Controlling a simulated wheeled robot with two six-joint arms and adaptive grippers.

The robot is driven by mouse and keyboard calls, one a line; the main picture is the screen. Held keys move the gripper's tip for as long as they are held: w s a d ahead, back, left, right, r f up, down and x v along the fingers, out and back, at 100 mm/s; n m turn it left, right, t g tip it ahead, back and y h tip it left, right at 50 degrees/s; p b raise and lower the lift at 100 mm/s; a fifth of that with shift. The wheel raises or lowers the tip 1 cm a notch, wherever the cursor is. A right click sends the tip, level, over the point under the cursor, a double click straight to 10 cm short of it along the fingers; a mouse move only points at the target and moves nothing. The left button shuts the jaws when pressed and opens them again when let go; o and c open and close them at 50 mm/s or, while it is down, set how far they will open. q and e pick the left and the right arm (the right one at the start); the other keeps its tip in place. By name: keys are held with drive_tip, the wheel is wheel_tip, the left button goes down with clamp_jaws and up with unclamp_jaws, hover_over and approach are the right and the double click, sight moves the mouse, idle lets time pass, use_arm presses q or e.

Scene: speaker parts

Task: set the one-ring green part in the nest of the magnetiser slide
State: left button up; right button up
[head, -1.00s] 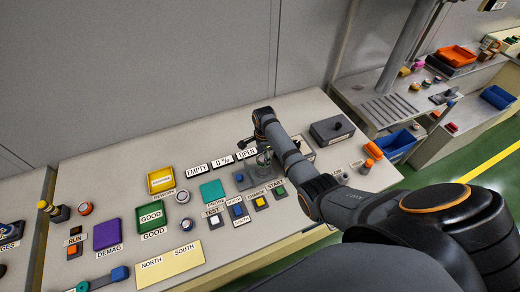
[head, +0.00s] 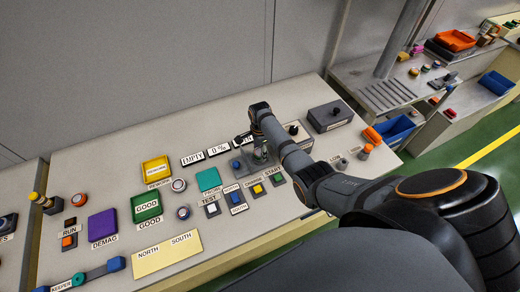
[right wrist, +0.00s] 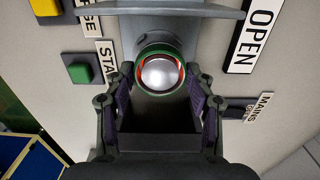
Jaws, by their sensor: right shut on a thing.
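My right gripper (right wrist: 160,88) is shut on the green part (right wrist: 160,72), a round piece with a green rim, a red inner ring and a silver dome. In the head view the right gripper (head: 262,153) is low over the grey magnetiser slide (head: 238,166). In the right wrist view the part is between the two fingertips, in front of a grey piece of the fixture (right wrist: 125,35). The nest is hidden, and I cannot tell whether the part touches it. My left gripper is not in view.
The OPEN sign (right wrist: 262,25) is close beside the gripper. START (head: 275,179) and other buttons lie in front of the slide. A dark grey box (head: 328,116) stands behind to the right.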

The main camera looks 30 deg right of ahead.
drive_tip(key=shift+r, duration=0.1)
drive_tip(key=shift+f, duration=0.5)
idle(0.3)
drive_tip(key=o, duration=1.6)
drive_tip(key=shift+o, duration=0.2)
drive_tip(key=shift+b, duration=0.3)
wheel_tip(320, 180, up, 12)
drive_tip(key=shift+f, duration=0.1)
